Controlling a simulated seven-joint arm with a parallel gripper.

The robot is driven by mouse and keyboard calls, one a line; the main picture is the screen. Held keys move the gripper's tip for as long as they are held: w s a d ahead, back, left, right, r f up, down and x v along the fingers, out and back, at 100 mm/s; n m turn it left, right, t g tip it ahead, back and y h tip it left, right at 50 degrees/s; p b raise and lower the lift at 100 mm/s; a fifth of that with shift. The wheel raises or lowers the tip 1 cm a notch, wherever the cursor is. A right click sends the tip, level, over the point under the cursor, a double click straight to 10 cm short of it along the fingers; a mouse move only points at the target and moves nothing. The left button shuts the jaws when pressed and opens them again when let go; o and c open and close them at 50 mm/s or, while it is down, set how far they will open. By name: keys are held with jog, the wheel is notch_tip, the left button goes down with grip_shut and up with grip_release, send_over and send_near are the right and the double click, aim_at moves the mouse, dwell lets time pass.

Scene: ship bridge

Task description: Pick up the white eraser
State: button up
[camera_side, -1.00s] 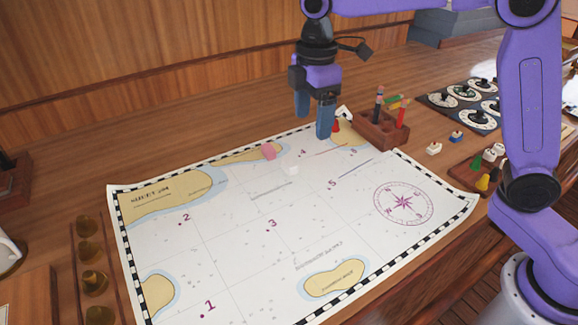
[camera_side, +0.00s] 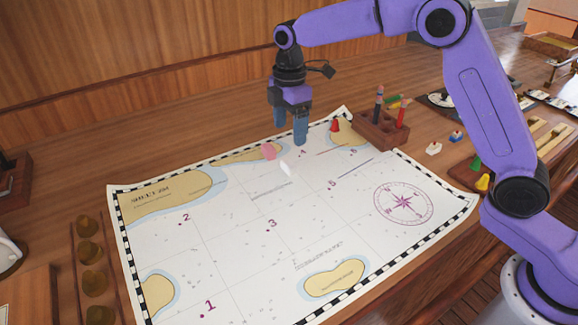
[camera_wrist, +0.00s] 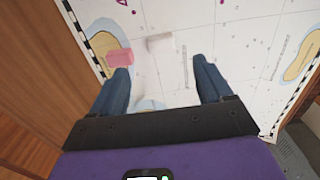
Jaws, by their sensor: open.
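The white eraser (camera_side: 285,168) is a small pale block on the white chart (camera_side: 250,240), toward its far side, and blends with the paper. In the wrist view the white eraser (camera_wrist: 160,43) lies beyond my fingertips, between their lines, and is slightly blurred. A pink block (camera_side: 269,151) lies just left of it; it also shows in the wrist view (camera_wrist: 119,58) by the left fingertip. My gripper (camera_side: 290,141) is open and empty, pointing down above the chart, a little behind the white eraser. The wrist view shows both fingers apart (camera_wrist: 160,70).
A wooden holder (camera_side: 379,130) with upright pencils stands at the chart's far right corner. A red cone (camera_side: 335,126) is beside it. A small white piece (camera_side: 433,148) and a yellow pawn (camera_side: 482,183) are farther right. Brass-coloured weights (camera_side: 92,280) line the left. The chart's middle is clear.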

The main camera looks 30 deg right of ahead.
aim_at(289, 162)
notch_tip(289, 162, down, 10)
jog(key=shift+a+r, duration=0.15)
dwell(0.4)
jog(key=c, duration=1.1)
